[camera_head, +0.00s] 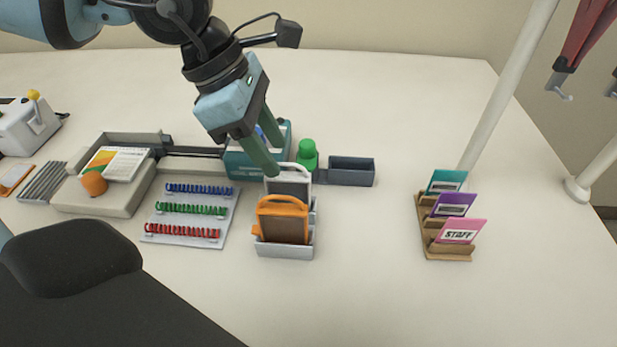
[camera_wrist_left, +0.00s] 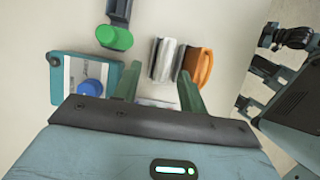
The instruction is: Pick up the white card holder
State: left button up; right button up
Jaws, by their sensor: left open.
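The white card holder (camera_head: 289,185) stands upright in a light grey rack (camera_head: 284,249), behind an orange card holder (camera_head: 283,220). Its looped top shows, while the orange holder hides part of its lower front. My left gripper (camera_head: 277,160) is open and points down at the white holder's top. In the left wrist view, the white holder (camera_wrist_left: 164,60) lies between the spread green fingers (camera_wrist_left: 160,82), with the orange holder (camera_wrist_left: 198,65) beside it. I cannot tell whether a finger touches the white holder. My right gripper is not in view.
A teal tray (camera_head: 240,165) and a green-capped bottle (camera_head: 307,153) stand close behind the gripper. A grey bin (camera_head: 351,171) is right of them. A coil board (camera_head: 192,214) lies left, a wooden badge stand (camera_head: 449,254) right. The table's front middle is clear.

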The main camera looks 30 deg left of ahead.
aim_at(286, 176)
pick_arm(q)
jog(key=shift+d+f, duration=0.15)
jog(key=shift+f, duration=0.15)
jog(key=shift+x, duration=1)
jog(key=shift+d+f, duration=0.15)
jog(key=shift+f, duration=0.25)
jog(key=shift+s+x, duration=0.1)
jog(key=shift+x, duration=0.95)
jog(key=shift+s+x, duration=0.15)
jog(key=shift+x, duration=0.9)
jog(key=shift+d, duration=0.15)
grip_shut()
jog(key=shift+r, duration=0.1)
